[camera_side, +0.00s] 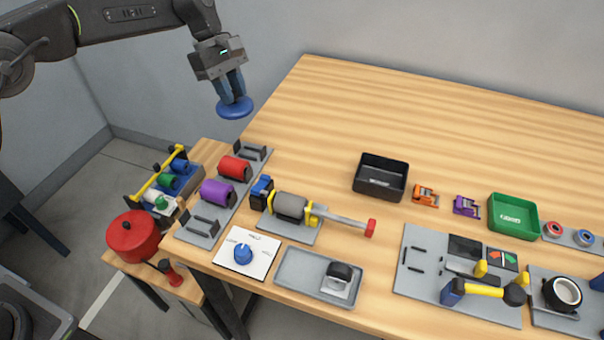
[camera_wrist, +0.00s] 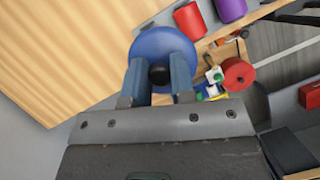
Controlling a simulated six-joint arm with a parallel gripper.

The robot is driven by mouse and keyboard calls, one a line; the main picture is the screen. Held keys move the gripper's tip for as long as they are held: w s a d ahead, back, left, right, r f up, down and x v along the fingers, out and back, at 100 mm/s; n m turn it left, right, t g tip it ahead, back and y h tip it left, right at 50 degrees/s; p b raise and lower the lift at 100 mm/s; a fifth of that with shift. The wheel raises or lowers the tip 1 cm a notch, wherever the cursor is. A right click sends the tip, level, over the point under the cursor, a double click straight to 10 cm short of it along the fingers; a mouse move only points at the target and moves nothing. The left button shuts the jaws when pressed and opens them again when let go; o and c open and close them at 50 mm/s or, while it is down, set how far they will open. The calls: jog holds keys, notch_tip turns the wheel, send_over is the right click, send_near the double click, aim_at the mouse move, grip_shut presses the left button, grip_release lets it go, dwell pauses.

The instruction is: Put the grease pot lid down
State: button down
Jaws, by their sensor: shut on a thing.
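The grease pot lid is a round blue disc (camera_side: 234,108). My gripper (camera_side: 235,96) is shut on it and holds it in the air, above and behind the left end of the bench. In the wrist view, the two blue fingers of my gripper (camera_wrist: 157,76) close on the dark knob in the middle of the blue lid (camera_wrist: 160,45). The lid looks roughly level in the side view. I cannot tell which object is the grease pot.
The wooden bench (camera_side: 430,125) has a wide clear area at its back. Red and purple cylinders (camera_side: 217,192) sit on a grey rack at its left edge. A red round pot (camera_side: 133,236) stands on a lower stand. A black tray (camera_side: 381,177) and green tray (camera_side: 513,216) lie farther right.

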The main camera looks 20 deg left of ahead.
aim_at(247, 107)
jog(key=d+n, duration=0.1)
jog(key=n, duration=0.1)
jog(key=d+n+t, duration=0.1)
jog(key=d+n, duration=0.1)
jog(key=shift+s+d+r+t, duration=0.15)
jog(key=shift+d+t, duration=0.05)
jog(key=shift+t, duration=0.1)
jog(key=f, duration=0.5)
jog(key=shift+d+f, duration=0.2)
jog(key=shift+d, duration=0.05)
jog(key=d+f, duration=0.2)
jog(key=d, duration=0.1)
jog(key=d+f, duration=0.2)
jog(key=d, duration=0.2)
jog(key=d+f, duration=0.2)
jog(key=d, duration=0.2)
jog(key=shift+w+f, duration=0.25)
jog(key=shift+f, duration=2.1)
jog(key=c, duration=1)
grip_release()
jog(key=shift+f, duration=0.1)
jog(key=shift+o, duration=0.2)
jog(key=v, duration=1.2)
